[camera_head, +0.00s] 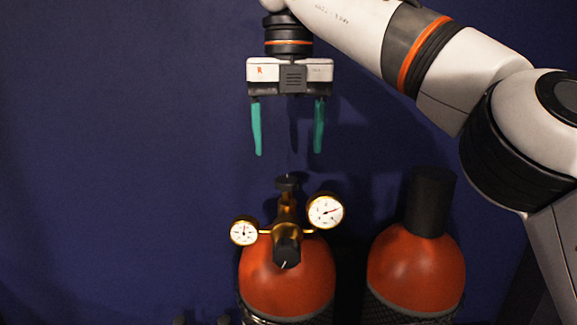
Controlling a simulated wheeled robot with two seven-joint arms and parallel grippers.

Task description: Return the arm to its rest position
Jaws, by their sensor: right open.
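My right gripper (288,150) hangs with its two green fingers pointing down. It is open and nothing is between the fingers. It is above the brass regulator (287,212) and apart from it. My right arm (440,80) comes in from the upper right, bent, and reaches left to the gripper. My left gripper and left arm are not in this view.
The regulator, with two round gauges (325,211) and a black knob (287,252), sits on an orange cylinder (262,284). A second orange cylinder (415,270) with a black cap (431,202) stands to its right. A dark blue wall (120,150) is behind; the left side is clear.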

